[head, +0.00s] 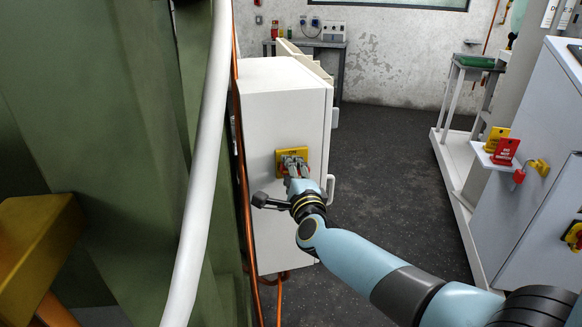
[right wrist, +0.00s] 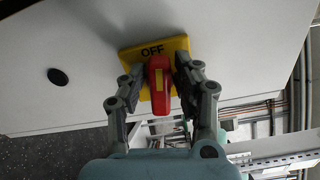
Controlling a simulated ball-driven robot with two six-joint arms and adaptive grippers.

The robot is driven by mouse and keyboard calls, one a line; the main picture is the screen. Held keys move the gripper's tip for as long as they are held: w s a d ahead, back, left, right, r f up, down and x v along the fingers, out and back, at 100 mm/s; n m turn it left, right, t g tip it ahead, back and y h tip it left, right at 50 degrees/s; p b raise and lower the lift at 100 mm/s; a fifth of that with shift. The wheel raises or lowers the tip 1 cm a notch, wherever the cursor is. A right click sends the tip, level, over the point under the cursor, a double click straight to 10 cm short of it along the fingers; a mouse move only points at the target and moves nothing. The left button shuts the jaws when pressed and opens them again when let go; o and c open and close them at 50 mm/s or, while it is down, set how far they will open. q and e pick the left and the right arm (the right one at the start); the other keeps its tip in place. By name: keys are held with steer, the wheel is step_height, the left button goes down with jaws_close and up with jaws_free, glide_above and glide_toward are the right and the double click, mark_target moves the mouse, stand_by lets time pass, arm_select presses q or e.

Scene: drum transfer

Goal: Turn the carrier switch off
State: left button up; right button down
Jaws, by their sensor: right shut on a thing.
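The carrier switch has a yellow plate (head: 290,152) on the front of a white cabinet (head: 285,112), with a label reading ON along its top edge in the head view. In the right wrist view the plate (right wrist: 182,44) shows the word OFF above a red handle (right wrist: 160,72). My right gripper (head: 294,165) is at the plate. Its fingers (right wrist: 158,84) are shut on the red handle, one on each side, and hide most of it in the head view. The handle's upper end lies just below the OFF label in the wrist view. My left gripper is not in view.
A green ribbed wall (head: 110,120) and a pale vertical pipe (head: 207,150) stand close on the left. A grey cabinet (head: 530,190) with red and yellow tags is on the right. Dark floor (head: 390,150) lies open between them.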

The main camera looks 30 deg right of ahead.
steer(key=shift+f+n, duration=0.2)
steer(key=shift+n, duration=0.9)
steer(key=shift+f, duration=0.1)
steer(key=c, duration=1.2)
jaws_free()
steer(key=shift+o, duration=0.2)
steer(key=v, duration=1.2)
steer(key=shift+a, duration=0.1)
